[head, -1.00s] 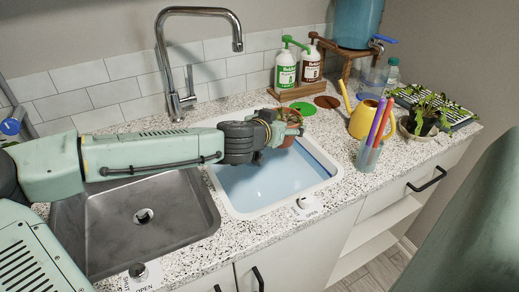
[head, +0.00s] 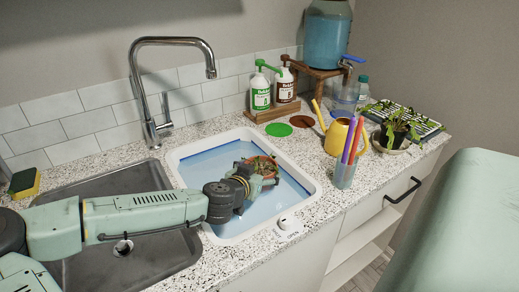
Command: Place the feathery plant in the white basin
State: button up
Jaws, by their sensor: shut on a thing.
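The white basin (head: 309,194) is the right-hand sink in the counter, with a white rim and a blue interior. My gripper (head: 258,170) reaches over it from the left and is shut on a small terracotta pot (head: 270,160) with a low green plant (head: 260,167) in it. I take this for the feathery plant, though its leaves are too small to make out well. The pot is over or inside the basin near its middle. I cannot tell whether it touches the bottom. My gripper hides part of the pot.
A steel sink (head: 95,185) lies left of the basin, under my arm, with a tall faucet (head: 150,90) behind. A cup of pens (head: 344,174), a yellow watering can (head: 337,138) and a dark-potted leafy plant (head: 397,128) stand to the right.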

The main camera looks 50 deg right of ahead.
jog(key=shift+f, duration=0.15)
jog(key=o, duration=1.6)
jog(key=shift+c, duration=0.2)
jog(key=shift+r, duration=0.25)
jog(key=b+v, duration=0.1)
jog(key=v, duration=0.5)
jog(key=shift+a+b, duration=0.2)
jog(key=shift+b, duration=0.1)
jog(key=shift+s+a+r, duration=0.25)
jog(key=shift+a, duration=0.2)
